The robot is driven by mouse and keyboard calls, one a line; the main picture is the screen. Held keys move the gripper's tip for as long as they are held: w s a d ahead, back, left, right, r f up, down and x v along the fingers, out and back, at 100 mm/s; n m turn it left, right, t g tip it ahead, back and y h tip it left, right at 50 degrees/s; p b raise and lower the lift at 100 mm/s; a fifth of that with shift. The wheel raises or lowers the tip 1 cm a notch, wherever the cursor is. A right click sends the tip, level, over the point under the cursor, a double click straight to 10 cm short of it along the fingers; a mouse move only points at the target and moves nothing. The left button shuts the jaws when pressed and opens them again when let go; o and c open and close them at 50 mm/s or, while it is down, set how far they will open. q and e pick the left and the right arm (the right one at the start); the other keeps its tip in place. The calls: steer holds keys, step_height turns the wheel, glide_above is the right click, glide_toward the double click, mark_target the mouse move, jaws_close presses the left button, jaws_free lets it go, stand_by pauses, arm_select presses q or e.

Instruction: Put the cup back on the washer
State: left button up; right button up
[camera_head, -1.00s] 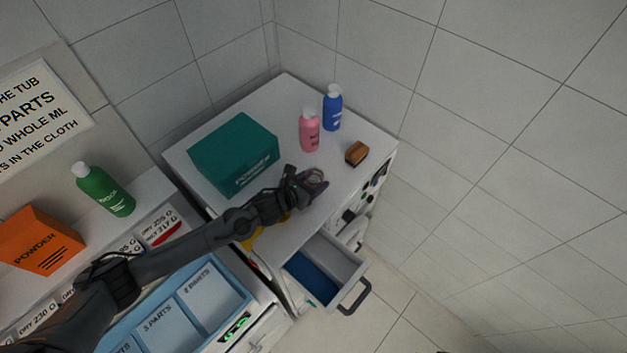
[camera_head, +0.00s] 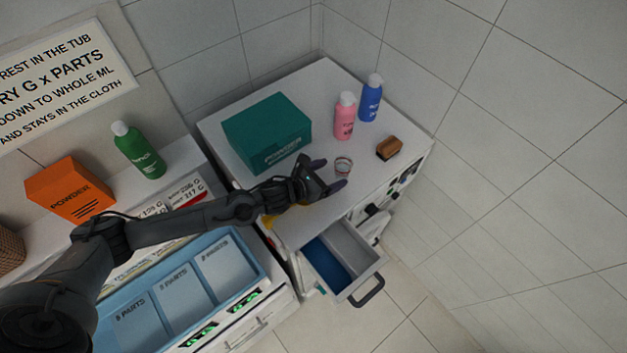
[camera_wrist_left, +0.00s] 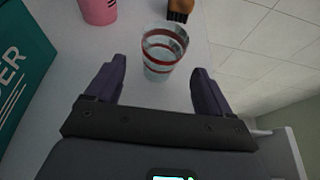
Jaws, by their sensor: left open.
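A small clear cup with red bands (camera_head: 343,166) stands upright on the white top of the washer (camera_head: 376,172). It also shows in the left wrist view (camera_wrist_left: 162,52), centred just beyond and between the fingertips. My left gripper (camera_head: 331,176) is open beside the cup, at its near left side. In the left wrist view my left gripper (camera_wrist_left: 156,78) has its two purple fingers spread wide with nothing gripped between them. My right gripper is not seen.
A teal powder box (camera_head: 267,133) stands left of the cup. A pink bottle (camera_head: 345,116), a blue bottle (camera_head: 370,98) and a brown brush (camera_head: 389,148) stand behind it. The washer's drawer (camera_head: 344,264) is pulled out below. A blue divided tray (camera_head: 190,290) lies left.

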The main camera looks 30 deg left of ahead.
arm_select(q)
steer(key=v, duration=0.6)
steer(key=shift+s+r+b, duration=0.1)
steer(key=shift+s+b, duration=0.1)
steer(key=shift+b, duration=0.2)
